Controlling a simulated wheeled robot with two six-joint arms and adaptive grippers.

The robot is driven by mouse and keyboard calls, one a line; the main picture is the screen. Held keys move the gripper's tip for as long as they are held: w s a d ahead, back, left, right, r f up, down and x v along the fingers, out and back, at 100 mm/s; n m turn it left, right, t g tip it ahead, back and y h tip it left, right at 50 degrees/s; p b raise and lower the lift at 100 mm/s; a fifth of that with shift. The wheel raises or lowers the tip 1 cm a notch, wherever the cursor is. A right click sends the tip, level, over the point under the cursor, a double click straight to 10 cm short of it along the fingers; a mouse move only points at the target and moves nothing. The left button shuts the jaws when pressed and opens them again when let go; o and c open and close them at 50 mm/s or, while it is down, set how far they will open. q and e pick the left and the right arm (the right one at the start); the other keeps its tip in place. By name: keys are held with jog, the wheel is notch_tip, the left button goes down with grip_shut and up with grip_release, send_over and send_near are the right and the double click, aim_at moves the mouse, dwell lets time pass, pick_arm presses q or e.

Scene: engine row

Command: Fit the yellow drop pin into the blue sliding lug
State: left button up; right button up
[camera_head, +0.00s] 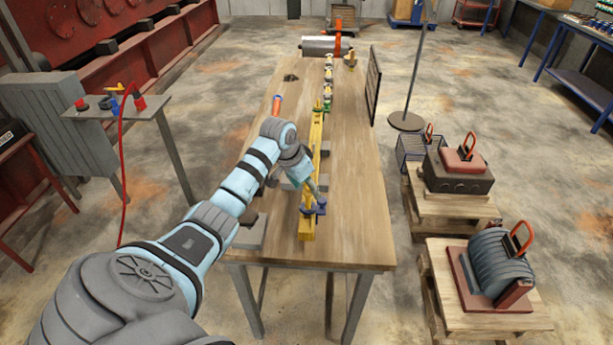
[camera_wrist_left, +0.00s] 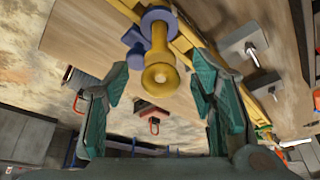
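A long yellow bar (camera_head: 305,226) lies along the wooden table. The blue sliding lug (camera_head: 317,210) sits on it near its front end; it also shows at the top of the left wrist view (camera_wrist_left: 133,37). The yellow drop pin (camera_wrist_left: 161,72) stands out from the blue lug's ring, its round flanged head towards my wrist camera. Its lower end is hidden, so I cannot tell how deep it sits. My left gripper (camera_head: 315,192) is above the lug. Its green-padded fingers (camera_wrist_left: 160,98) are spread either side of the pin head, with gaps on both sides. My right gripper is out of view.
Grey blocks (camera_head: 250,232) lie on the table (camera_head: 345,225) left of the bar. A dark upright panel (camera_head: 374,85) stands at the table's right edge. Pallets with machine parts (camera_head: 495,265) stand on the floor at right.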

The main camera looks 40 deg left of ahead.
pick_arm(q)
jog(key=v, duration=1.2)
jog(key=shift+c, duration=0.3)
